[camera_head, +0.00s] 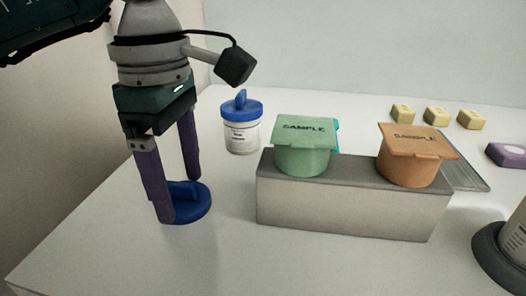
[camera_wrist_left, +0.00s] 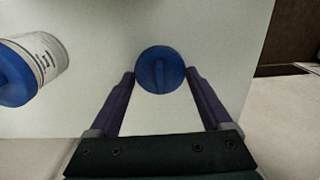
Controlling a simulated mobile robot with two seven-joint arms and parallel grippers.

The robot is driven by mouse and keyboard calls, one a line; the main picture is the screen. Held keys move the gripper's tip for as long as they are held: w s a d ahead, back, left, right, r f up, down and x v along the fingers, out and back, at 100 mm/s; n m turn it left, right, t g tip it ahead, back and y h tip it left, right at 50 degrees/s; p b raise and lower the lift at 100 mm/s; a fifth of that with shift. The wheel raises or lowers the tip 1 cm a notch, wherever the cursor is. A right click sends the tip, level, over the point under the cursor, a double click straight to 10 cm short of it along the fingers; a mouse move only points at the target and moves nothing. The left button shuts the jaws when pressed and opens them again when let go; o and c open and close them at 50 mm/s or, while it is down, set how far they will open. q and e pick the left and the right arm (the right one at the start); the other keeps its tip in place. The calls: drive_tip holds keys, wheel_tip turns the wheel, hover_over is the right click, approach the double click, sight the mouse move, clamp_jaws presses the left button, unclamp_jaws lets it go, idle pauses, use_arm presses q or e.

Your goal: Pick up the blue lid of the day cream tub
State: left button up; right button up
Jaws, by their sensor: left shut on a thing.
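A round blue lid (camera_head: 199,207) with a raised grip bar lies on the white table, at the left in the head view. It also shows between the fingertips in the left wrist view (camera_wrist_left: 160,83). My left gripper (camera_head: 180,197) points down over it, shut on the lid with one purple finger on each side. The lid appears to rest on the table. A white tub (camera_head: 241,137) with its own blue lid (camera_head: 241,108) stands behind and to the right; it also shows at the left of the wrist view (camera_wrist_left: 45,58). My right gripper is not in view.
A grey block (camera_head: 345,212) right of the gripper holds a green sample pot (camera_head: 302,160) and an orange sample pot (camera_head: 408,170). Several yellow blocks (camera_head: 437,116) and a purple item (camera_head: 508,155) lie at the back right. The table in front of the lid is clear.

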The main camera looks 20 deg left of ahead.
use_arm(q)
drive_tip(key=c, duration=0.7)
drive_tip(key=shift+f, duration=0.1)
clamp_jaws()
drive_tip(key=shift+s+a+f, duration=0.1)
